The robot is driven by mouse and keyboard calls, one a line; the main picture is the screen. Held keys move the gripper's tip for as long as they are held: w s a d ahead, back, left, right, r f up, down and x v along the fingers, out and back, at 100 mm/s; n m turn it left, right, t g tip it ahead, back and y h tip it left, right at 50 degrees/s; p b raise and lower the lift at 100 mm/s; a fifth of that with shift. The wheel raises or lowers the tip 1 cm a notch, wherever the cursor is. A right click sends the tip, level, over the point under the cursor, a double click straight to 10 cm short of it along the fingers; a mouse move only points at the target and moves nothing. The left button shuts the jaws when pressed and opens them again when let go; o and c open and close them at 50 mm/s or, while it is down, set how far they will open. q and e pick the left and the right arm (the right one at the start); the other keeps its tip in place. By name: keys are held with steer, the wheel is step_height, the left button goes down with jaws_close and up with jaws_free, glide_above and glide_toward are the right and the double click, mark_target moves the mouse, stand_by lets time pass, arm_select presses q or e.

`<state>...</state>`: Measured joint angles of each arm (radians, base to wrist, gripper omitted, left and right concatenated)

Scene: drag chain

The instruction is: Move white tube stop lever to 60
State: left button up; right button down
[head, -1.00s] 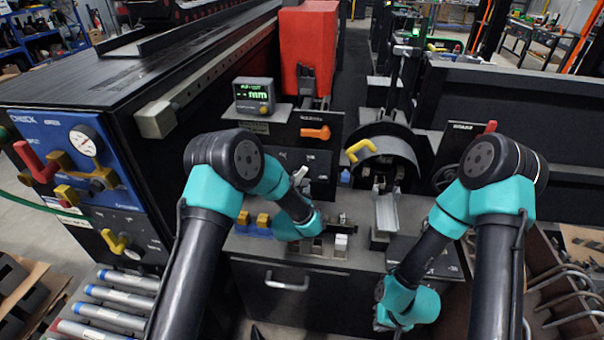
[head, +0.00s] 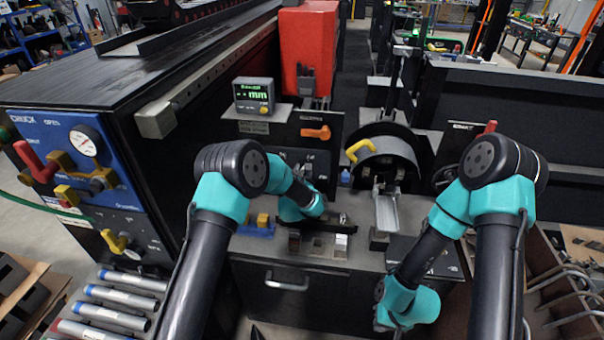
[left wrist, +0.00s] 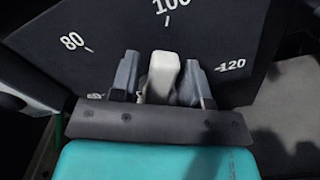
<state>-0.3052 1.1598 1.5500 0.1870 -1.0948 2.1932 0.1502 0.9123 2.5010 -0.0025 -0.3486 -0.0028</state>
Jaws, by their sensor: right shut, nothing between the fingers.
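The white lever (left wrist: 162,78) stands in front of a dark dial plate (left wrist: 205,35) in the left wrist view, below the 100 mark and between the 80 and 120 marks. My left gripper (left wrist: 165,82) has one grey finger on each side of the lever. The fingers are close to it, but I cannot tell whether they press on it. In the head view my left wrist (head: 300,203) is at the front of the machine and largely hides the dial area. My right wrist (head: 410,304) hangs low at the right; its fingers are not visible.
An orange handle (head: 315,133) and a yellow handle (head: 362,150) are above and right of my left wrist. A small green display (head: 254,95) stands above left. Metal tubes (head: 120,300) lie at the lower left. A dark cabinet (head: 290,300) is below.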

arm_select(q)
jaws_close()
steer(key=shift+a+n, duration=0.15)
steer(key=shift+n, duration=0.15)
steer(key=n, duration=0.1)
steer(key=a+n, duration=0.1)
steer(key=shift+w+a+r+n, duration=0.1)
steer(key=shift+r+n, duration=0.15)
steer(key=shift+n, duration=0.15)
steer(key=shift+w+a+r+n, duration=0.1)
steer(key=shift+a+n, duration=0.3)
steer(key=shift+n, duration=0.5)
steer(key=shift+w+a+n, duration=0.1)
steer(key=shift+a+n, duration=0.3)
steer(key=shift+n, duration=0.5)
steer(key=shift+o, duration=0.8)
jaws_free()
